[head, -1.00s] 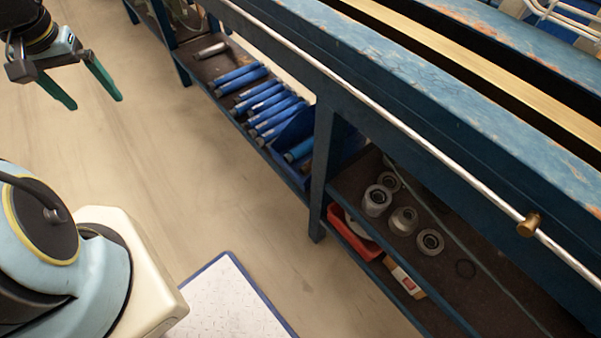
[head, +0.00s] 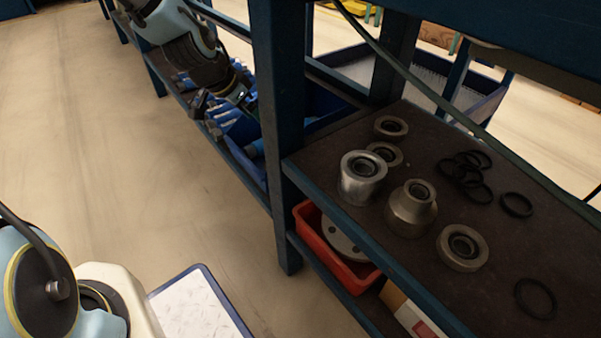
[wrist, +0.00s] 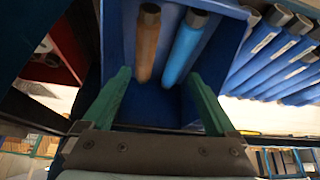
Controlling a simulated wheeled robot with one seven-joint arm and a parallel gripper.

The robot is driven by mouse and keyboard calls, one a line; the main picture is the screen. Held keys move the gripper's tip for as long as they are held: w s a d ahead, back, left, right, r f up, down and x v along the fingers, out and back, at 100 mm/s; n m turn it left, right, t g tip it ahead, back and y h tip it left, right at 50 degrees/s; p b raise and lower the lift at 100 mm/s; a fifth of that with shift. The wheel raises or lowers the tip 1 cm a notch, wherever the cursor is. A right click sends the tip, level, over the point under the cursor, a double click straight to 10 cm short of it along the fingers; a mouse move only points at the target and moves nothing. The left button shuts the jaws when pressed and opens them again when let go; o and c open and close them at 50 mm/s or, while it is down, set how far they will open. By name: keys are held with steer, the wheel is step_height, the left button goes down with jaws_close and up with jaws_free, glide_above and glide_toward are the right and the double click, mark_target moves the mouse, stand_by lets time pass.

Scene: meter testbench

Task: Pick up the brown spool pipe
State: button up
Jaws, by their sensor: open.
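The brown spool pipe (wrist: 147,45) is in the wrist view, inside a blue bin (wrist: 117,30). A blue pipe (wrist: 184,48) lies just to its right in the same bin. My gripper (wrist: 165,85) is open, with one green finger on each side of the bin's opening. The brown pipe lies between the finger directions, beyond the tips, and looks untouched. In the head view my gripper is mostly hidden behind my arm near the blue pipes on the shelf. The brown pipe cannot be made out there.
More blue pipes (wrist: 275,52) lie right of the bin. A blue bench post (head: 277,120) stands right of my arm. Metal fittings (head: 362,177) and black rings (head: 517,205) sit on the right shelf, above a red bin (head: 335,262). The floor at left is clear.

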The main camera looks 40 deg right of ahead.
steer(key=shift+m+g+h, duration=0.3)
steer(key=shift+m+h, duration=0.1)
steer(key=shift+m, duration=0.2)
steer(key=b+x, duration=0.1)
steer(key=x, duration=0.2)
steer(key=s+b+x, duration=0.1)
steer(key=b+x, duration=0.1)
steer(key=x, duration=0.1)
steer(key=b+x, duration=0.1)
steer(key=x, duration=0.3)
steer(key=shift+s+d+r, duration=0.2)
steer(key=shift+s+d, duration=0.2)
steer(key=shift+s+d+b+x, duration=0.1)
steer(key=shift+s+b+x, duration=0.05)
steer(key=shift+b+x, duration=1.15)
steer(key=shift+s+d+b+x, duration=0.2)
steer(key=shift+b+x, duration=0.65)
steer(key=shift+x, duration=0.85)
steer(key=shift+r, duration=0.15)
steer(key=shift+c, duration=0.4)
jaws_close()
steer(key=shift+r, duration=0.1)
